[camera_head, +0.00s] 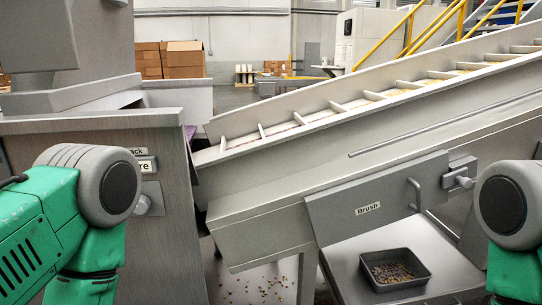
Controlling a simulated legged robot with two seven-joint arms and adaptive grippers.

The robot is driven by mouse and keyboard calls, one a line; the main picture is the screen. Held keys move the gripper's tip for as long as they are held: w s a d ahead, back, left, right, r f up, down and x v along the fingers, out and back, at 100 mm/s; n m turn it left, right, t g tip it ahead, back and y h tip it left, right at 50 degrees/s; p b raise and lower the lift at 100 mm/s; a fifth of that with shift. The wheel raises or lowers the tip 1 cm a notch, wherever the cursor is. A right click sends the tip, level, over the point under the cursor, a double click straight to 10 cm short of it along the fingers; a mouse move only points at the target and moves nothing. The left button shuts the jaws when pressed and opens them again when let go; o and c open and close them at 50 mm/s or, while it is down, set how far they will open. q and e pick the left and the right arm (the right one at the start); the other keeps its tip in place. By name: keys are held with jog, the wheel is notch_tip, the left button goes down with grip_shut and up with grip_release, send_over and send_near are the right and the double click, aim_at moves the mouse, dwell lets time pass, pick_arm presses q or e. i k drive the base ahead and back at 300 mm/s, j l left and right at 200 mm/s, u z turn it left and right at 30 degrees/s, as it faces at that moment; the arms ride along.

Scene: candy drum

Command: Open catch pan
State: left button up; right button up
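No part in view is labelled as a catch pan. A dark rectangular tray (368,284) with small mixed candy bits (392,272) inside sits on a flat grey shelf (345,262) at the lower right. Above the shelf, a slanted grey panel (335,212) carries a "Brush" label (367,208). A bent handle (415,194) stands near the panel's right end. A latch-like knob (458,179) is beside it; I cannot tell whether it is locked. The panel appears shut. Neither of my grippers shows; only green and grey arm parts show at both lower edges.
A slanted conveyor (335,118) with cross slats rises to the right. A grey metal cabinet (90,130) with a round knob (143,204) stands at left, partly behind my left arm. Candy bits (235,288) lie on the floor. Cardboard boxes (186,60) and yellow railings (410,30) are far behind.

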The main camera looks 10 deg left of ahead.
aim_at(456, 279)
jog(key=u, duration=1.05)
jog(key=z, duration=2.3)
jog(key=u, duration=0.3)
jog(key=i+l+u, duration=0.4)
jog(key=l, duration=0.2)
jog(key=i+l+u, duration=0.2)
jog(key=l+u, duration=0.2)
jog(key=l, duration=0.25)
jog(key=i+l, duration=0.15)
jog(key=l, duration=0.25)
jog(key=i+l, duration=0.15)
jog(key=l, duration=0.25)
jog(key=i+l, duration=0.15)
jog(key=l, duration=0.25)
jog(key=i+l, duration=0.15)
jog(key=l, duration=0.2)
jog(key=u, duration=0.05)
